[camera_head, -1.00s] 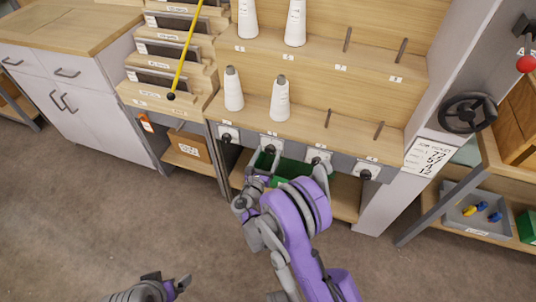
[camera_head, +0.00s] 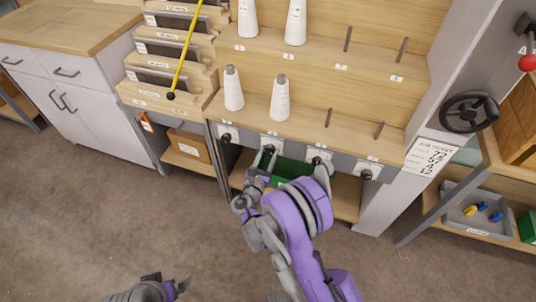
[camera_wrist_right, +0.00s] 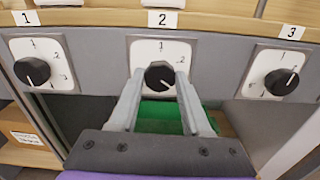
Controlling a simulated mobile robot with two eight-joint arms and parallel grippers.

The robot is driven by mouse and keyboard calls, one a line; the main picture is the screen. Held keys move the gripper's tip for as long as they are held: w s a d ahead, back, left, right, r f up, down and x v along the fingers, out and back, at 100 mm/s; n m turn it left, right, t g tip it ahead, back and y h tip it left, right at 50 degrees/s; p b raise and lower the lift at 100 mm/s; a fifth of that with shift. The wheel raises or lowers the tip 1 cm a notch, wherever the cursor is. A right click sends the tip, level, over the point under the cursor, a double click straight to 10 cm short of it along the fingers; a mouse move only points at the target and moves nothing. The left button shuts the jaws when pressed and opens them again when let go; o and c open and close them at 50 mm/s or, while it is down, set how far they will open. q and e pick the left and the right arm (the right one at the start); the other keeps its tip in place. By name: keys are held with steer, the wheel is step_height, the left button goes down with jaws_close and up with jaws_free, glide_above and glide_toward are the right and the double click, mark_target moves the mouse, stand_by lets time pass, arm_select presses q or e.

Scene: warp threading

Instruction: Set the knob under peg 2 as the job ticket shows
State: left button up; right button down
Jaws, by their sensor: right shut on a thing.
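The knob under peg 2 (camera_wrist_right: 159,76) is black on a white square dial plate, below the label 2, in the middle of the right wrist view. My right gripper (camera_wrist_right: 159,82) is shut on it, one finger on each side. A pale mark shows near the knob's lower right edge; the 1 and 2 of its scale show. In the head view my right gripper (camera_head: 266,157) reaches this knob from below. The job ticket (camera_head: 430,158) hangs on the right post with several lines of figures, too small to read surely. My left gripper (camera_head: 170,283) is low at the left, away from the rack.
Knob 1 (camera_wrist_right: 32,71) and knob 3 (camera_wrist_right: 282,82) flank the held knob. A green bin (camera_wrist_right: 160,117) is below it. White cones (camera_head: 280,98) stand on the shelf above. A handwheel (camera_head: 470,113) is on the right post. The floor in front is clear.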

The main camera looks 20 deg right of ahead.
steer(key=m+b, duration=0.1)
steer(key=m, duration=0.4)
steer(key=m+b, duration=0.1)
steer(key=m, duration=0.4)
steer(key=shift+m, duration=0.3)
stand_by(0.4)
steer(key=shift+c, duration=1.8)
jaws_free()
steer(key=v, duration=1.1)
steer(key=shift+p, duration=0.45)
steer(key=shift+w, duration=0.1)
